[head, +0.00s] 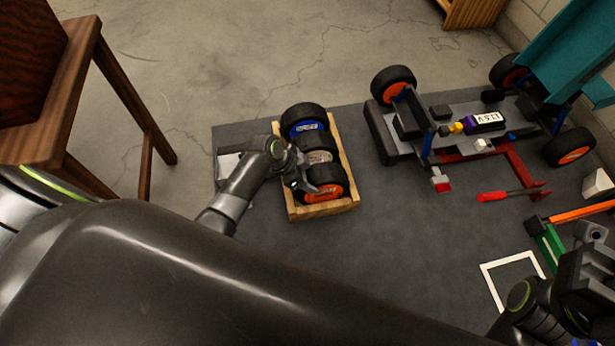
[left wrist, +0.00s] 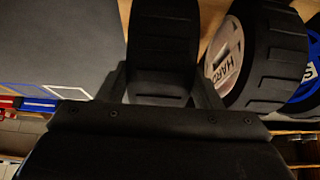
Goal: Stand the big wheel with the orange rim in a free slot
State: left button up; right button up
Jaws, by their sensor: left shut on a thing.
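The big wheel with the orange rim (head: 325,194) is upright at the near end of the wooden slotted rack (head: 347,168) in the head view. My left gripper (head: 306,182) is shut on this wheel. In the left wrist view its black tread (left wrist: 163,45) is between the two fingers. The wheel appears within the rack's outline; whether it rests on the slot floor is hidden. A wheel with a pale rim (head: 319,157) stands in the middle of the rack, and a wheel with a blue rim (head: 304,124) at the far end.
The racecar chassis (head: 455,125) with orange-rimmed wheels stands right of the rack on the dark mat (head: 400,240). A red-handled tool (head: 497,196) lies by it. My right gripper (head: 588,268) is at the lower right, near a white square outline (head: 490,280). A wooden chair (head: 120,80) stands left.

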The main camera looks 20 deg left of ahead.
pick_arm(q)
jog(key=o, duration=1.3)
